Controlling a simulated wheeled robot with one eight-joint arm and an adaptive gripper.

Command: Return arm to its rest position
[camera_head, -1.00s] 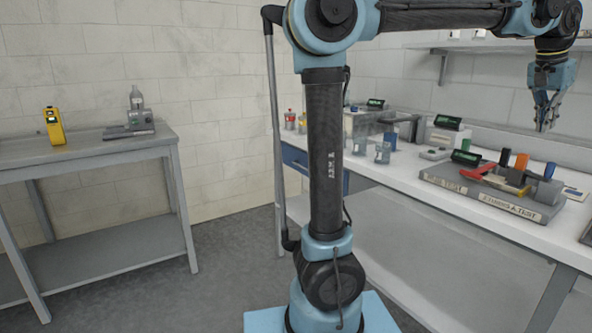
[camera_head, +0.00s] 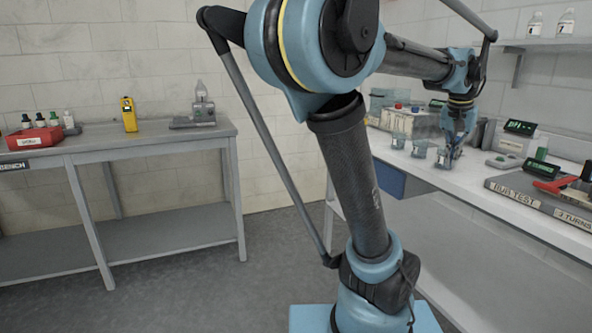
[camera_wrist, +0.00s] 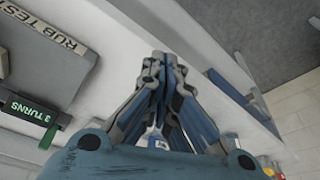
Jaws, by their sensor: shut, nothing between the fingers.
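My gripper (camera_head: 450,152) is at the end of my blue and black arm, over the white bench (camera_head: 455,182) on the right in the head view. It points down, close to the small beakers. In the wrist view my gripper (camera_wrist: 163,62) has its fingers together with nothing between them. Whether its tips touch anything on the bench cannot be told.
Small beakers (camera_head: 419,148) stand left of my gripper. A grey block marked RUB TEST (camera_head: 520,198) with a red tool (camera_head: 555,185) lies to the right. A grey table (camera_head: 150,140) on the left holds a yellow device (camera_head: 129,114) and a red box (camera_head: 34,138). Floor between is clear.

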